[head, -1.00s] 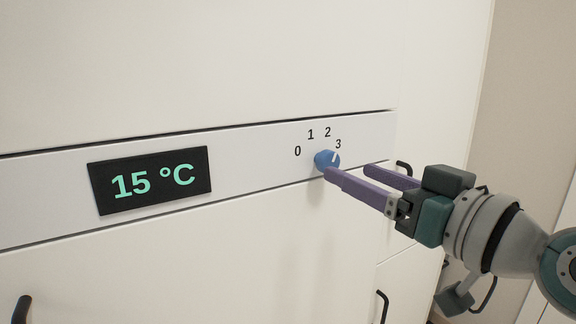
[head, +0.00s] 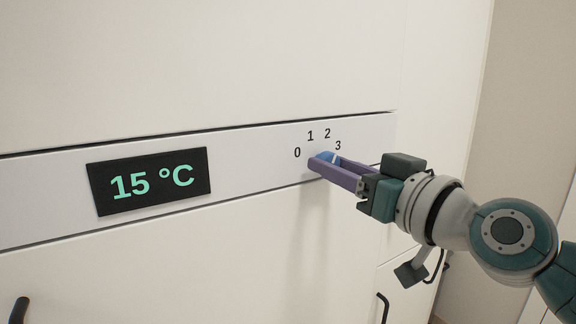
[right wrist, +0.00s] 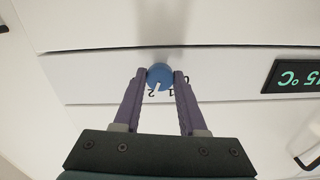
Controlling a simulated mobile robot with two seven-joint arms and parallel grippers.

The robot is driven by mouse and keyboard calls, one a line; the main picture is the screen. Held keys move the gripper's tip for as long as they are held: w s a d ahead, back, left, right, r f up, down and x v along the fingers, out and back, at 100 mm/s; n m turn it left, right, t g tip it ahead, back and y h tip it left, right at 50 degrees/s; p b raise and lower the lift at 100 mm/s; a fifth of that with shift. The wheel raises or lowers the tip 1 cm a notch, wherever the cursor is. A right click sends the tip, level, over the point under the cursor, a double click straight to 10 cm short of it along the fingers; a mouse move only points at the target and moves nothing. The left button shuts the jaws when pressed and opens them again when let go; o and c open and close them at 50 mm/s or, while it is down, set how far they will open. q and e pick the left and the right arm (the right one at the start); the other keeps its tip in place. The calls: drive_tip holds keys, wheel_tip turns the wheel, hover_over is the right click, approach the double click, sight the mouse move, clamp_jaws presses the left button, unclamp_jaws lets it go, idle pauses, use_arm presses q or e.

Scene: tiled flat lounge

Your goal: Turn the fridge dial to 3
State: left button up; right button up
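The blue round dial (head: 327,155) sits on the white fridge panel, under printed numbers 0, 1, 2 and 3. The 3 is hidden there. My left gripper is not in view.
A black display (head: 150,181) left of the dial reads 15 °C. Flat white fridge fronts lie above and below the panel. Black handles stick out at the lower left (head: 20,310) and below my right arm (head: 383,307).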

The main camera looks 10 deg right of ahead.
clamp_jaws()
idle(0.3)
drive_tip(key=m, duration=0.8)
drive_tip(key=shift+m, duration=0.4)
idle(0.5)
drive_tip(key=o, duration=0.6)
unclamp_jaws()
